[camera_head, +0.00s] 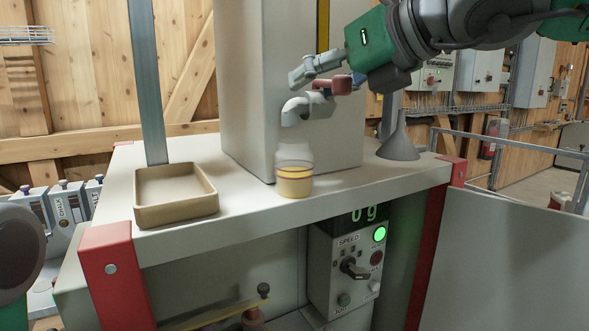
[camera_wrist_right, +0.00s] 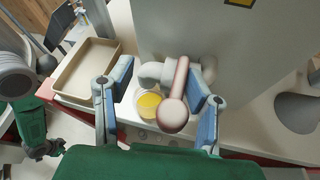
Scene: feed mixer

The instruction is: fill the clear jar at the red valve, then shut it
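The clear jar (camera_head: 294,174) stands upright on the light bench below the white spout (camera_head: 293,108), with yellow content in its lower part. It also shows in the right wrist view (camera_wrist_right: 149,104). The valve's red handle (camera_head: 341,85) is beside the spout. In the right wrist view the handle (camera_wrist_right: 173,107) lies between the spread blue-padded fingers of my right gripper (camera_wrist_right: 158,66), closer to the right finger. My right gripper (camera_head: 325,72) is open; contact with the handle cannot be told. My left gripper (camera_wrist_right: 45,148) is at the wrist view's left edge, its fingers unclear.
A tan tray (camera_head: 176,211) sits left on the bench. A grey funnel-shaped piece (camera_head: 398,147) stands right. The tall light housing (camera_head: 245,90) rises behind the jar. A control box (camera_head: 347,268) below has a lit green light and a display reading "0 g".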

